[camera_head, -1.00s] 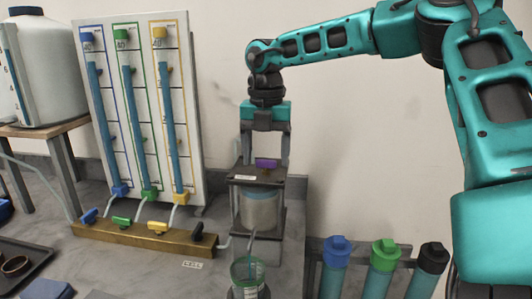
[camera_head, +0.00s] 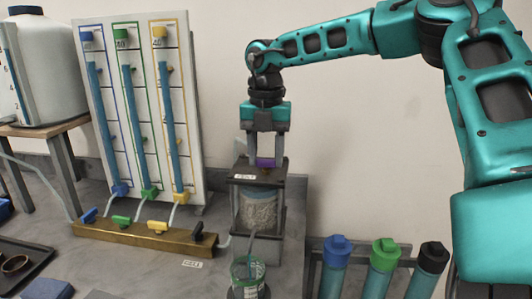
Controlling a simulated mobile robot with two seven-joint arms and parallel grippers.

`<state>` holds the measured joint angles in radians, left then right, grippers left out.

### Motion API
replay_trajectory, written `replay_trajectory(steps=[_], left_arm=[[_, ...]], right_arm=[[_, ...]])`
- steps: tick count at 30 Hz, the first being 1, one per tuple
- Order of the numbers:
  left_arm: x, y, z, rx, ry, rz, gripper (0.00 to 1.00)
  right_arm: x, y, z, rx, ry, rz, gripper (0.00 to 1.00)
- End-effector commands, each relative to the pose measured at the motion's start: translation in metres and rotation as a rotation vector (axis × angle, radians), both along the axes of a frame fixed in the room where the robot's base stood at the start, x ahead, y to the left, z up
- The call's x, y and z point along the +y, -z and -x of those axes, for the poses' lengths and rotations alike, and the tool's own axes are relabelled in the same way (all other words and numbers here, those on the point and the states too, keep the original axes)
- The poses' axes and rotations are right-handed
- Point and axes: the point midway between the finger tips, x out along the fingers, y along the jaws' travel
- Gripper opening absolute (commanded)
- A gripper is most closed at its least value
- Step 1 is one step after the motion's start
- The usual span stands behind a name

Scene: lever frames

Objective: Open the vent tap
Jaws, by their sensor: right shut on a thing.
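The vent tap (camera_head: 265,162) has a purple handle on the dark top plate of the cell (camera_head: 259,208). The cell is a clear cylinder with pale, grainy contents and a bluish band above them, framed by dark plates and posts. My right gripper (camera_head: 265,160) points straight down from above. Its two fingers are shut on the purple handle, one on each side. The fingers partly hide the handle's ends. My left gripper is not in view.
A brass manifold (camera_head: 140,238) with blue, green, yellow and black taps lies left of the cell. A tube panel (camera_head: 140,105) stands behind it. A clear beaker (camera_head: 248,276) stands in front; capped bottles (camera_head: 383,268) stand in a rack at right.

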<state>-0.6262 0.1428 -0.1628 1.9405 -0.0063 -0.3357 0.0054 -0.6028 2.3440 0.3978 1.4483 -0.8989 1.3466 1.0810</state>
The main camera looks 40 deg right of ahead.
Motion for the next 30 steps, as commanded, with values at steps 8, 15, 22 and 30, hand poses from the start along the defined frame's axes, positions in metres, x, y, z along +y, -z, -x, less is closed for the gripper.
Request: replay_trajectory(steps=[8, 15, 22, 30], left_arm=[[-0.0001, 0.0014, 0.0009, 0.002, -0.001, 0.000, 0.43], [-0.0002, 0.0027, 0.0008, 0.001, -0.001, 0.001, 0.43], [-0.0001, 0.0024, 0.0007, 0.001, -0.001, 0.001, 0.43], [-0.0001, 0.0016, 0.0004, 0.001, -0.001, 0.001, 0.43]], right_arm=[[-0.0002, -0.0005, 0.0000, 0.000, -0.075, 0.002, 0.16], [-0.0002, -0.0005, 0.0001, 0.001, -0.250, 0.002, 0.16], [-0.0001, -0.0007, -0.0001, 0.001, -0.467, 0.002, 0.16], [0.0000, -0.0006, 0.0000, 0.001, -0.724, 0.001, 0.16]])
